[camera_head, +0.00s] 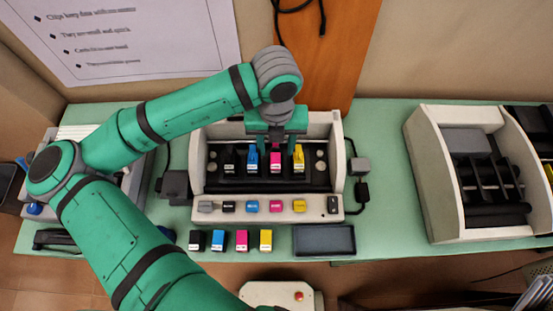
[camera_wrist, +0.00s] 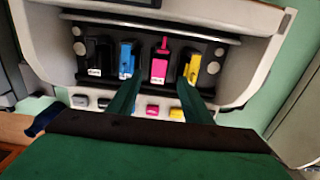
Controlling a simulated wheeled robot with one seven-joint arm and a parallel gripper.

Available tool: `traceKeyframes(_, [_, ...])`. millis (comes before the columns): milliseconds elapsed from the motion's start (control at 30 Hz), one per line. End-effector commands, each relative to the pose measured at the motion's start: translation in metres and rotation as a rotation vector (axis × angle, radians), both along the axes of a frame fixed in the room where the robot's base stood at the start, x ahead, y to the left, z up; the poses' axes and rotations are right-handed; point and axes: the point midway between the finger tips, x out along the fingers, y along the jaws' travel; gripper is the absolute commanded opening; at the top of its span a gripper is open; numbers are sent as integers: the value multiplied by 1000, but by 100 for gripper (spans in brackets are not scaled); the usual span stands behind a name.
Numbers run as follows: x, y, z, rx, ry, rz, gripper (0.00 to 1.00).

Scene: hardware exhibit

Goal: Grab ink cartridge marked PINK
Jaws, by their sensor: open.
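The pink cartridge (camera_head: 276,160) sits upright in the open printer bay, between the blue cartridge (camera_head: 252,160) and the yellow cartridge (camera_head: 298,158). In the wrist view the pink cartridge (camera_wrist: 159,62) stands ahead, between my two fingers in the picture. My gripper (camera_head: 276,142) is above the bay. In the wrist view my gripper (camera_wrist: 160,100) is open and empty, with one finger toward the blue cartridge and the other toward the yellow one. Whether the fingers touch either is not clear. A second pink cartridge (camera_head: 242,241) stands on the table in front of the printer.
The printer (camera_head: 325,207) has coloured buttons along its front edge. Black, blue and yellow cartridges stand beside the loose pink one. A dark tray (camera_head: 324,240) lies to their right. Another white machine (camera_head: 428,180) stands at right.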

Motion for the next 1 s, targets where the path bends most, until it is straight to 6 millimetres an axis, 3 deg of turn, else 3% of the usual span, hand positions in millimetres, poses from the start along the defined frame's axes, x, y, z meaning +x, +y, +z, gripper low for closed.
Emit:
traceKeyframes(333, [-1, -1, -28, -1, 0, -3, 45])
traceKeyframes(600, [-3, 0, -64, 0, 1, -5, 45])
traceKeyframes(933, [-3, -1, -71, -1, -2, -5, 45])
traceKeyframes(1000, [-3, -1, -71, 0, -2, -5, 31])
